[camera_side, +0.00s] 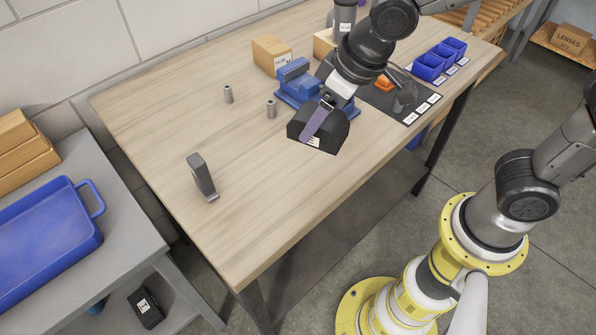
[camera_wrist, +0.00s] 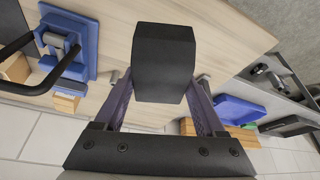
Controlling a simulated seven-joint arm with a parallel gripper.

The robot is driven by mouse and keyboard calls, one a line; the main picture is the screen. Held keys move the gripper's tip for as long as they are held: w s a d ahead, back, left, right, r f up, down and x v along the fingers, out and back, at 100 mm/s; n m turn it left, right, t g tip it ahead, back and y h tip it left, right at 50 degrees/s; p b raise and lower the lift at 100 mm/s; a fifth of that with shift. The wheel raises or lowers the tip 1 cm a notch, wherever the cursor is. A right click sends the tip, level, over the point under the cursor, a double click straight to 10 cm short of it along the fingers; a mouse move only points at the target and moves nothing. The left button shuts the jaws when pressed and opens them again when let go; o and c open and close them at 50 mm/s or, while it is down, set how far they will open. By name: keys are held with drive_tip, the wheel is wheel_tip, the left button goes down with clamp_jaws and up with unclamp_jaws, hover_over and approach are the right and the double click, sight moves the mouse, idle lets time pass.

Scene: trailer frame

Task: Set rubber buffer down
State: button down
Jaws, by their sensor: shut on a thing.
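The rubber buffer, a black block with sloped upper edges (camera_side: 330,138), is over the wooden table (camera_side: 230,240), in front of a blue vise (camera_side: 296,80). My gripper (camera_side: 320,118) is shut on it, with a purple finger lying along its near side. In the wrist view the buffer (camera_wrist: 165,52) sits between the two purple fingers of my gripper (camera_wrist: 163,92), with tabletop behind it. The side view does not clearly show whether its underside touches the table.
A grey angle bracket (camera_side: 202,175) stands nearer the front left. A dark mat (camera_side: 412,98), blue bins (camera_side: 428,66) and a cardboard box (camera_side: 271,55) lie further back. The front middle of the table is clear.

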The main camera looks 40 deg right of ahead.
sight(325, 136)
drive_tip(key=s+d, duration=0.4)
drive_tip(key=s, duration=0.6)
drive_tip(key=shift+n, duration=0.4)
drive_tip(key=w+a+f, duration=0.1)
drive_tip(key=w, duration=0.1)
drive_tip(key=w+a+f, duration=0.1)
drive_tip(key=w, duration=0.2)
drive_tip(key=w+a+f, duration=0.1)
drive_tip(key=w+a, duration=0.1)
drive_tip(key=w, duration=0.1)
drive_tip(key=shift+w+a, duration=0.1)
drive_tip(key=w+f, duration=0.1)
drive_tip(key=w+a+f, duration=0.1)
drive_tip(key=f, duration=0.1)
drive_tip(key=w+f, duration=0.1)
drive_tip(key=shift+w+a+f, duration=0.3)
drive_tip(key=shift+a+f, duration=0.05)
drive_tip(key=shift+a, duration=0.05)
drive_tip(key=shift+w+a+f, duration=0.1)
drive_tip(key=shift+w+f, duration=0.05)
drive_tip(key=shift+f, duration=0.8)
drive_tip(key=shift+w+f, duration=0.1)
drive_tip(key=shift+f, duration=0.8)
drive_tip(key=shift+f, duration=0.15)
unclamp_jaws()
